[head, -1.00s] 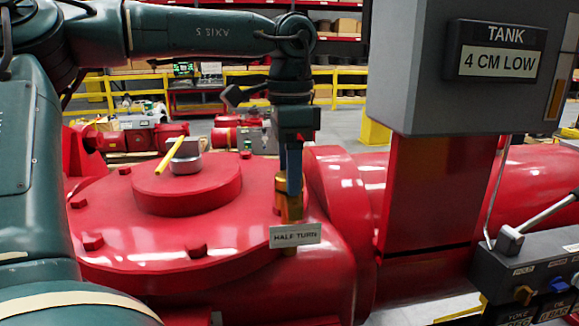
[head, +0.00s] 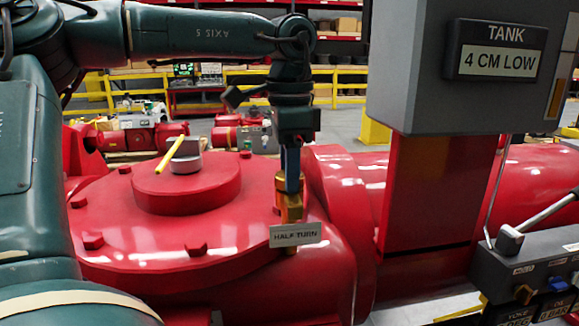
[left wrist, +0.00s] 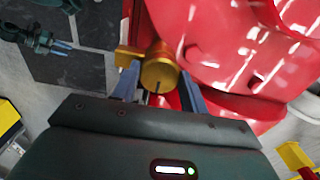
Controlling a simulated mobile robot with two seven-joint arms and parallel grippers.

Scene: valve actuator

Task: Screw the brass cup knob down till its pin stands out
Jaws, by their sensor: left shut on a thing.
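The brass cup knob (head: 290,207) stands on the red housing's right edge, above a HALF TURN tag (head: 296,235). My left gripper (head: 290,184) points straight down and is shut on the knob. In the left wrist view the knob's round brass top (left wrist: 160,74) sits between the two blue fingers of the left gripper (left wrist: 158,92). A dark mark shows on its face, and a brass piece juts to the left of it. No raised pin can be made out. My right gripper (left wrist: 62,46) appears small at the upper left there, its opening unclear.
The red housing (head: 150,245) has bolts around its rim and a yellow pointer (head: 170,153) on top. A grey box (head: 450,100) with a TANK 4 CM LOW sign stands right of my left gripper. A lever block (head: 530,265) is at the lower right.

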